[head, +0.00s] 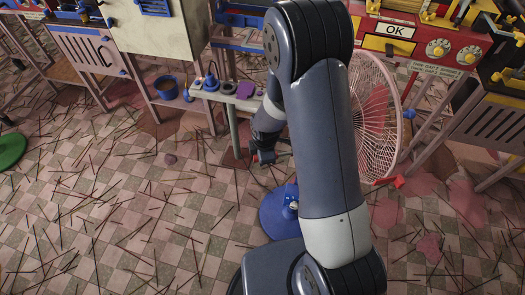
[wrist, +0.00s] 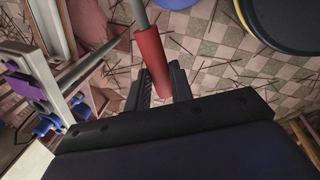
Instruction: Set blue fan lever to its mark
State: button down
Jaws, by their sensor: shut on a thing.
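My gripper (wrist: 160,82) is shut on a red grip (wrist: 152,55) at the end of a grey rod (wrist: 138,14) in the wrist view. The grip lies between the two dark fingers. In the head view my gripper (head: 264,157) points down beside the bench legs, and what it holds is hidden there. A fan with a pale pink cage (head: 377,120) stands behind my arm, which hides part of it. A round blue base (head: 272,213) sits on the floor below. No lever mark is visible, and I cannot tell whether the held lever belongs to the fan.
A narrow shelf (head: 232,97) with small blue and purple items stands close to my gripper. A red machine with an OK sign (head: 394,29) is at the back right. A blue bucket (head: 167,88) stands at the left. Thin sticks litter the checkered floor.

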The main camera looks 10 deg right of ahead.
jog(key=shift+s, duration=0.2)
jog(key=c, duration=1.3)
grip_release()
jog(key=shift+o, duration=0.2)
notch_tip(320, 180, up, 11)
jog(key=s+p, duration=0.1)
jog(key=s, duration=0.1)
jog(key=shift+f+p, duration=0.2)
jog(key=shift+p, duration=0.15)
jog(key=shift+d+f, duration=0.1)
jog(key=shift+d, duration=0.05)
jog(key=f, duration=0.3)
jog(key=w+f+b, duration=0.1)
jog(key=f, duration=0.3)
jog(key=w+f, duration=0.1)
jog(key=f, duration=0.2)
jog(key=shift+w+f+b, duration=0.1)
jog(key=shift+f+b, duration=0.15)
jog(key=shift+b, duration=0.15)
jog(key=shift+w, duration=0.15)
